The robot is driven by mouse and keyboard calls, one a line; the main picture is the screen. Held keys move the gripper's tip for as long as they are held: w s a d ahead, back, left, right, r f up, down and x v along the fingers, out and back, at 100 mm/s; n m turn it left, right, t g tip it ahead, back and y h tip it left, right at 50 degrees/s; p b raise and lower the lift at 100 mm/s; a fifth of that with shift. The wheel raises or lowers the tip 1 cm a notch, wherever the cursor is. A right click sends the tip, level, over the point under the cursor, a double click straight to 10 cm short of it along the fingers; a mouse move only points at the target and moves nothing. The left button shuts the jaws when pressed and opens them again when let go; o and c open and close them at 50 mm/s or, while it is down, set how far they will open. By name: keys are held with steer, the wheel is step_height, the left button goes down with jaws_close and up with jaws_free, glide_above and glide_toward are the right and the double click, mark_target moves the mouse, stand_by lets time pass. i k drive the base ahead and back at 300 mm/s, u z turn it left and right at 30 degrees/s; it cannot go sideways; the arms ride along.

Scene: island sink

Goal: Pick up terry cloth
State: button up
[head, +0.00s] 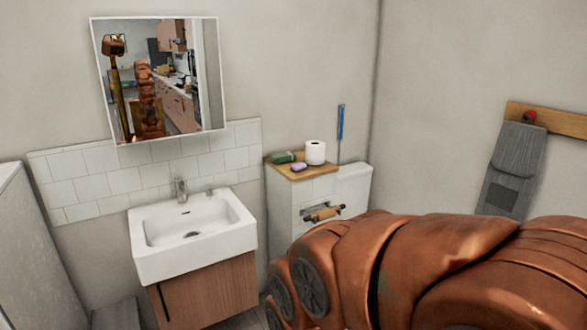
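A grey cloth (515,160), the only thing in view that looks like the terry cloth, hangs on the right wall. It hangs from a red knob (529,117) on a wooden rail (560,122). A darker square patch shows on its lower part. Its bottom end comes close to the top of my copper-coloured arm, which fills the lower right of the head view. My gripper is not in view, so I cannot see whether it is open or what it holds.
A white sink (225,239) on a wooden cabinet (212,291) stands at the left under a mirror (160,80). A white toilet tank (350,187) carries a wooden board (312,172) with a paper roll (315,152) and small items. My arm hides the floor at the right.

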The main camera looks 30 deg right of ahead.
mark_target(278, 159)
steer(key=z, duration=0.5)
steer(key=k, duration=1.2)
steer(key=z, duration=1.15)
steer(key=i, duration=2.95)
steer(key=u, duration=0.65)
steer(key=i, duration=0.95)
steer(key=u, duration=1.75)
steer(key=i, duration=0.65)
steer(key=u, duration=0.5)
